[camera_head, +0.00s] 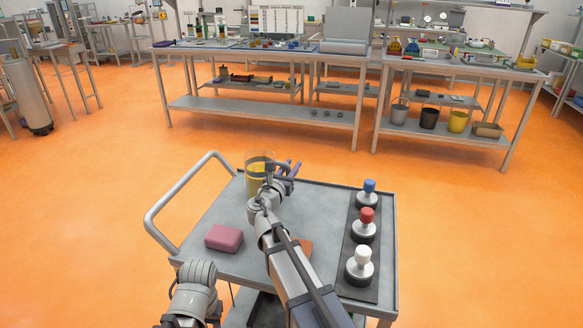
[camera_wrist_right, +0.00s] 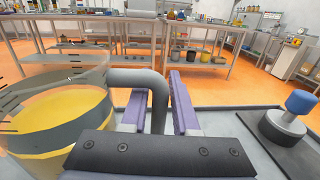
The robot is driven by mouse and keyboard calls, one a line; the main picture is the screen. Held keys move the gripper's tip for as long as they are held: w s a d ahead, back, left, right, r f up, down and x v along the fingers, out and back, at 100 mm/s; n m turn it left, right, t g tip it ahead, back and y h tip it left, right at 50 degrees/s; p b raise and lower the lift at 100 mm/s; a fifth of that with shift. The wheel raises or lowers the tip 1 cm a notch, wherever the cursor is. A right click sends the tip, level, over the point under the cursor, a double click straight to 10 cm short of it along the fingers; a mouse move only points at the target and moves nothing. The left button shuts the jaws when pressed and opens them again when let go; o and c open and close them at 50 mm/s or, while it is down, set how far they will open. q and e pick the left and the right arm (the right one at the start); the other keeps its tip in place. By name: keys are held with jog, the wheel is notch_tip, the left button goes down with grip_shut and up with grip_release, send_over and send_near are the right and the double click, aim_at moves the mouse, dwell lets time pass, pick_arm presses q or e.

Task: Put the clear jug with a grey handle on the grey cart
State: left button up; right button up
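The clear jug (camera_head: 257,178) with yellow contents is at the far end of the grey cart (camera_head: 218,210). In the head view its base is partly hidden by my right arm, so I cannot tell whether it touches the cart top. In the right wrist view the jug (camera_wrist_right: 58,120) is upright at the left, and its grey handle (camera_wrist_right: 158,98) comes down between my purple fingers. My right gripper (camera_head: 288,170) is open around the handle, with narrow gaps beside it in the wrist view (camera_wrist_right: 158,108). My left arm shows at the lower left, but its fingertips do not show.
A pink block (camera_head: 224,238) lies on the cart's left side. A dark strip with blue-, red- and white-topped knobs (camera_head: 363,228) runs along its right side. An orange piece (camera_head: 304,249) is partly behind my right arm. Workbenches (camera_head: 262,105) stand beyond open orange floor.

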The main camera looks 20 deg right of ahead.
jog(key=shift+o, duration=1.4)
jog(key=shift+r, duration=0.1)
jog(key=shift+s+a+r, duration=0.1)
jog(key=shift+r, duration=0.05)
jog(key=v, duration=1.1)
jog(key=shift+s+a, duration=0.25)
jog(key=shift+s, duration=0.05)
